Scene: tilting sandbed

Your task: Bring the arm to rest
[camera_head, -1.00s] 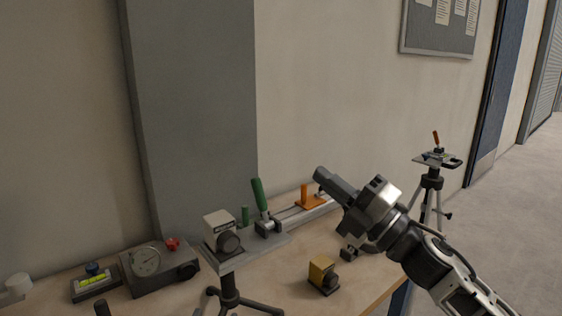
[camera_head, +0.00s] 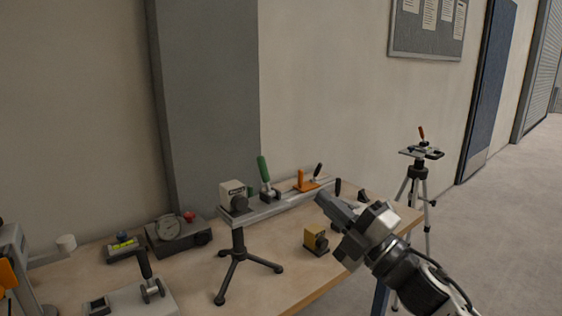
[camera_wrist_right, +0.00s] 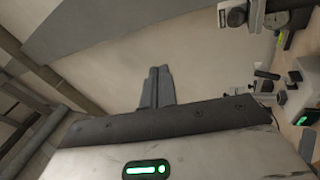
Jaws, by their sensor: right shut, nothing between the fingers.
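My right arm comes in from the lower right in the head view. Its gripper (camera_head: 328,205) is held in the air over the right part of the workbench (camera_head: 281,289), fingers pointing up and left. The fingers are together and hold nothing. In the right wrist view the closed gripper fingers (camera_wrist_right: 156,88) show dark against a pale surface, pressed side by side. My left gripper does not show in either view.
A rail on a tripod stand (camera_head: 238,250) carries a green-handled clamp (camera_head: 265,180). A yellow block (camera_head: 316,240) sits near the gripper. A gauge box (camera_head: 178,235) and a level (camera_head: 124,247) are at left. Another tripod (camera_head: 418,172) stands beyond the bench; floor is free at right.

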